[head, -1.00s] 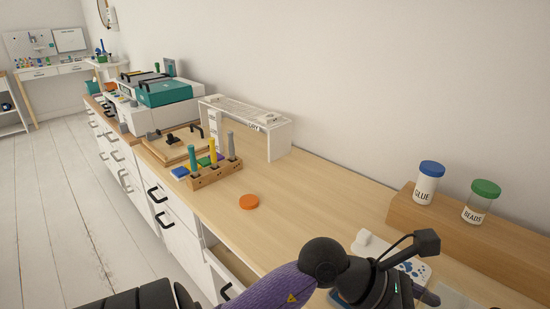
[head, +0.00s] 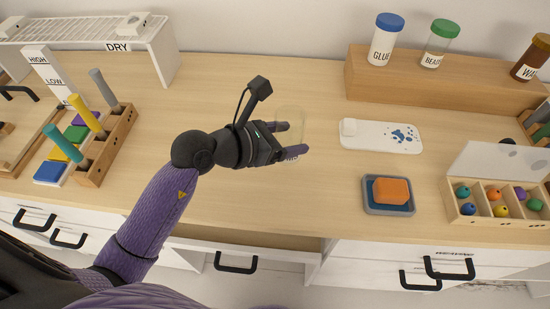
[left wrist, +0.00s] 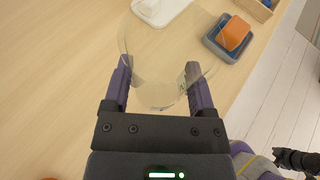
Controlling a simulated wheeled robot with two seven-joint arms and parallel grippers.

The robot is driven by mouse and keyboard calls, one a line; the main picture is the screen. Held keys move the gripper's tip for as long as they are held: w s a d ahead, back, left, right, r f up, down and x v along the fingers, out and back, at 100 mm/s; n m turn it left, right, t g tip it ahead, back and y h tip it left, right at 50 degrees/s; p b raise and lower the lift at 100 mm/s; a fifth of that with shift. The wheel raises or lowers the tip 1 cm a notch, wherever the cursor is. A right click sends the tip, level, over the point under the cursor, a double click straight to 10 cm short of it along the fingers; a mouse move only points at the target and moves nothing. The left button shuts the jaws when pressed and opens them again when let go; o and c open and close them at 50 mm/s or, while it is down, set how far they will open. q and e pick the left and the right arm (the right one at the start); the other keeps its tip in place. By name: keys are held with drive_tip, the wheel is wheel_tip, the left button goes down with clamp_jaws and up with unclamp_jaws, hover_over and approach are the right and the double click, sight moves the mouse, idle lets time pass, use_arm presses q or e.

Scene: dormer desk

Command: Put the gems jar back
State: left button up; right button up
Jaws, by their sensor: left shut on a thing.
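My left gripper (head: 293,140) is shut on a clear see-through jar (head: 290,120) above the desk's middle. In the left wrist view the jar (left wrist: 165,70) sits between the two purple fingers (left wrist: 159,88). A little dark marking shows on its side, too small to read; I see no lid on it. The glue jar (head: 385,40) with blue lid and the beads jar (head: 439,44) with green lid stand on the wooden riser (head: 440,92). A brown-capped jar (head: 531,58) stands at its right end.
A white tray with blue spots (head: 380,136) lies before the riser. An orange block sits in a grey-blue tray (head: 389,210). A bead box (head: 495,213) is at right. A peg rack (head: 107,150) and white DRY stand (head: 160,65) are at left. An open drawer lies below.

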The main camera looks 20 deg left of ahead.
use_arm(q)
wheel_tip(320, 180, down, 7)
drive_tip(key=b, duration=0.3)
drive_tip(key=shift+r, duration=0.2)
drive_tip(key=shift+f, duration=0.15)
drive_tip(key=shift+r, duration=0.2)
drive_tip(key=shift+f, duration=0.1)
drive_tip(key=o, duration=1.3)
